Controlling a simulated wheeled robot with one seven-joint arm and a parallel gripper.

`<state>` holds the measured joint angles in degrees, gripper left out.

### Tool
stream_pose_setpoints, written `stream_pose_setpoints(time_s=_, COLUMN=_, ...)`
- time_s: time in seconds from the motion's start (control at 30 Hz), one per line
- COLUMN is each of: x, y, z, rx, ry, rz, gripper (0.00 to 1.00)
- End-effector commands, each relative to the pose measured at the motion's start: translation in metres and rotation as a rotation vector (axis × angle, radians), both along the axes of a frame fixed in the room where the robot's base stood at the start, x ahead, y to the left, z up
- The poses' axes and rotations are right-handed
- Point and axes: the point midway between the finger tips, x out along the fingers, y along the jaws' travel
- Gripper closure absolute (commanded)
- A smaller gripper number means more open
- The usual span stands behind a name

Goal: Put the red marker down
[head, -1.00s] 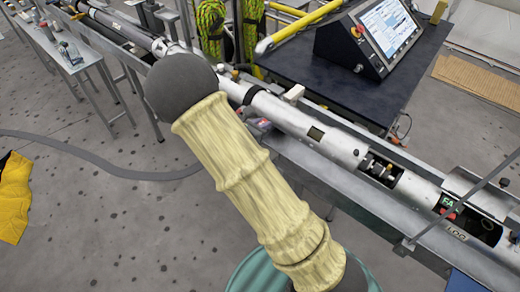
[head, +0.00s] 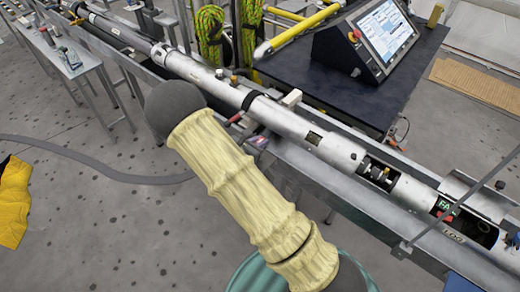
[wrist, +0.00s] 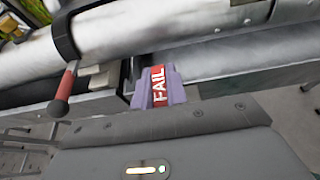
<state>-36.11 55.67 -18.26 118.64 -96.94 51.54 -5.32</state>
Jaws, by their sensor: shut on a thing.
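The red marker (wrist: 158,84) is a small red plate with white "FAIL" lettering, upright in the middle of the wrist view. My gripper (wrist: 156,96) is shut on it, with lavender pads at both sides of the plate. The marker is at the near edge of the metal trough (wrist: 240,75), beside the long pale tube (wrist: 150,28). I cannot tell whether it touches the trough. In the head view the marker (head: 262,142) is a small reddish patch past my arm, and much of my gripper is hidden there.
A red handle with a dark knob (wrist: 68,88) sticks out left of the marker. A console with a screen (head: 368,40) stands on a dark table (head: 310,75) behind the tube. A green and red tag (head: 443,206) sits in a tube opening at right.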

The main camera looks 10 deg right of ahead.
Motion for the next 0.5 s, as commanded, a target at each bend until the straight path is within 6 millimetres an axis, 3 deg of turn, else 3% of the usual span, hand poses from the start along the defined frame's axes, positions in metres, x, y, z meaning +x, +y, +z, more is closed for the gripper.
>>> stream_pose_setpoints(time_s=0.3, x=-0.001, y=-0.005, z=-0.036, rx=-0.002, ry=0.003, rz=-0.008, gripper=1.0)
stream_pose_setpoints(time_s=0.5, x=0.0, y=-0.004, z=-0.04, rx=0.0, ry=0.0, rz=-0.006, gripper=1.0)
